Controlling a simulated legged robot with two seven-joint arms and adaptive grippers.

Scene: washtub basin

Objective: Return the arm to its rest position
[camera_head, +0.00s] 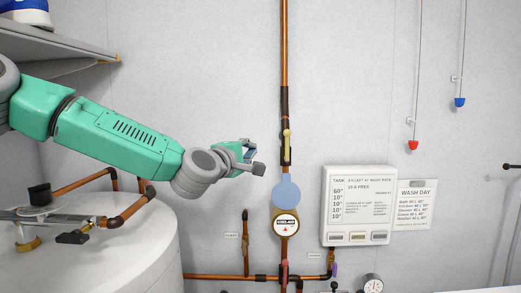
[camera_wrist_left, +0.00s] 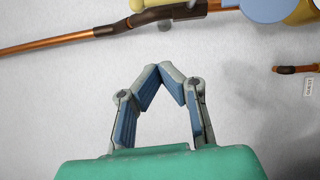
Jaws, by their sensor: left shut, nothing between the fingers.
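My left arm, green with grey joints, reaches in from the left in the head view. Its gripper (camera_head: 257,160) is up near the wall, left of the vertical copper pipe. In the left wrist view the gripper (camera_wrist_left: 159,68) has its fingertips together, with nothing between them. The fingers have blue pads, and bare wall shows behind them. My right gripper is not in either view.
A copper pipe (camera_head: 284,60) with a yellow lever valve (camera_head: 287,145) runs down the wall. Below it is a round meter (camera_head: 285,224) with a blue lid. A white tank (camera_head: 120,245) stands lower left, under a shelf (camera_head: 50,45). A tank panel (camera_head: 357,205) hangs right.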

